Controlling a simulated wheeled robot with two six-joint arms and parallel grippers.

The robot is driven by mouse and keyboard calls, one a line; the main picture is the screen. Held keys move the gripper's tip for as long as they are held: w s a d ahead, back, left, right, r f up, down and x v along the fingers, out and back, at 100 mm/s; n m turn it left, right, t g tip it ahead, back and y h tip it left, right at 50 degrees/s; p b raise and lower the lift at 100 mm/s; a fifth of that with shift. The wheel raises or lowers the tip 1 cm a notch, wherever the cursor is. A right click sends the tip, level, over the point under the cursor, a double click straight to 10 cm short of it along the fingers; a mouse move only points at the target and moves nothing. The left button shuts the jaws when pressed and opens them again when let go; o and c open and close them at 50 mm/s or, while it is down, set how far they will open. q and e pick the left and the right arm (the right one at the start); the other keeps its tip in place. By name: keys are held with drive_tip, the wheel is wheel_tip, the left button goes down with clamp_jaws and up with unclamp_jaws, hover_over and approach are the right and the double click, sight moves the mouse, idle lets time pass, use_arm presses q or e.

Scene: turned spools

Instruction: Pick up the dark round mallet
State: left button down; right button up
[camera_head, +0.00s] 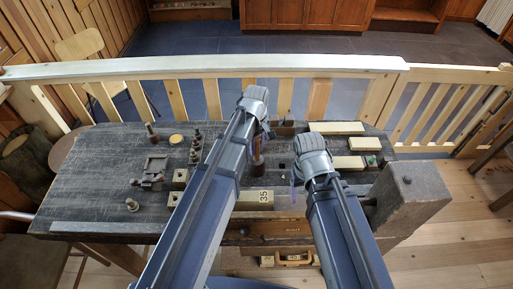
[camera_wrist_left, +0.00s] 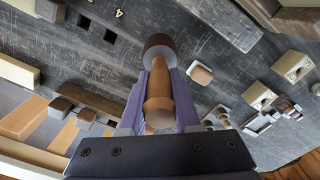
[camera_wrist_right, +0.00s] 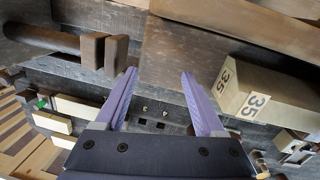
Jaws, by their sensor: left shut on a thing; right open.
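The dark round mallet (camera_wrist_left: 158,45) shows in the left wrist view, with a dark brown round head at the far end and a lighter turned wooden handle. My left gripper (camera_wrist_left: 158,78) is shut on its handle, with the purple fingers on either side. In the head view the mallet (camera_head: 258,161) hangs or stands head down below my left gripper (camera_head: 262,134), partly hidden by my arm; I cannot tell whether its head touches the bench. My right gripper (camera_wrist_right: 160,75) is open and empty above the bench's front right part; it also shows in the head view (camera_head: 297,190).
The dark bench (camera_head: 100,170) carries a pale block marked 35 (camera_head: 255,198), several pale blocks (camera_head: 350,163) at right, and pegs and small metal parts (camera_head: 153,168) at left. A wooden vise (camera_head: 408,190) is at the right edge. A railing (camera_head: 200,68) runs behind.

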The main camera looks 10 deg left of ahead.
use_arm(q)
wheel_tip(320, 180, up, 8)
drive_tip(key=p, duration=0.7)
drive_tip(key=shift+r, duration=0.2)
drive_tip(key=shift+f, duration=0.1)
drive_tip(key=c, duration=1.1)
unclamp_jaws()
drive_tip(key=shift+c, duration=0.2)
clamp_jaws()
